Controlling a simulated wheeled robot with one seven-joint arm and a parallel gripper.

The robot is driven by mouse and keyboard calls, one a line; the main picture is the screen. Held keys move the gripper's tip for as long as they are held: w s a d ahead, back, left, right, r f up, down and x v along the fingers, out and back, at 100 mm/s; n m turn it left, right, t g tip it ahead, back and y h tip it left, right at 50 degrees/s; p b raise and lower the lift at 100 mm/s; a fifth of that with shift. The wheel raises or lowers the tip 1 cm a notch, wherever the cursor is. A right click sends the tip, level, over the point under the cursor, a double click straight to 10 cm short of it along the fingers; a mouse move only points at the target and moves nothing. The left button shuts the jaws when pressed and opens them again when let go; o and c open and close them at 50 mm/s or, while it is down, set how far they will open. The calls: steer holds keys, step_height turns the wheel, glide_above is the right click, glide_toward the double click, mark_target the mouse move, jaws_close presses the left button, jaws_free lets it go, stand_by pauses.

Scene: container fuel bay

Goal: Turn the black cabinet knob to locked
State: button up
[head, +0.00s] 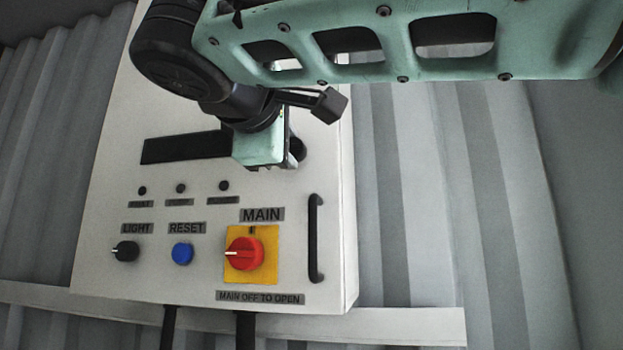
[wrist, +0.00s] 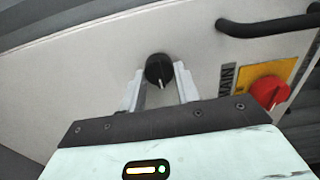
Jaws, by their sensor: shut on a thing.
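The black cabinet knob (wrist: 159,69) is round with a white pointer line, which points toward the bottom of the wrist view. My gripper (wrist: 160,73) has one pale finger on each side of this knob and is shut on it. In the head view my gripper (head: 263,150) is against the upper right of the white cabinet (head: 190,105). There the black knob (head: 298,148) shows only in part behind the gripper, and its pointer is hidden.
Below are a red MAIN switch (head: 244,254) on a yellow plate, a blue RESET button (head: 182,254) and a black LIGHT selector (head: 126,251). A black handle (head: 315,238) stands out at the cabinet's right edge. Corrugated wall (head: 440,190) lies to the right.

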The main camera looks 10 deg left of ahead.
steer(key=shift+d+r, duration=0.1)
steer(key=shift+r, duration=0.1)
steer(key=o, duration=1)
steer(key=shift+f, duration=0.1)
steer(key=shift+c, duration=0.2)
steer(key=s+a+b, duration=0.2)
steer(key=s+b, duration=0.2)
steer(key=s, duration=1.3)
steer(key=shift+s+a, duration=0.15)
steer(key=shift+a, duration=0.1)
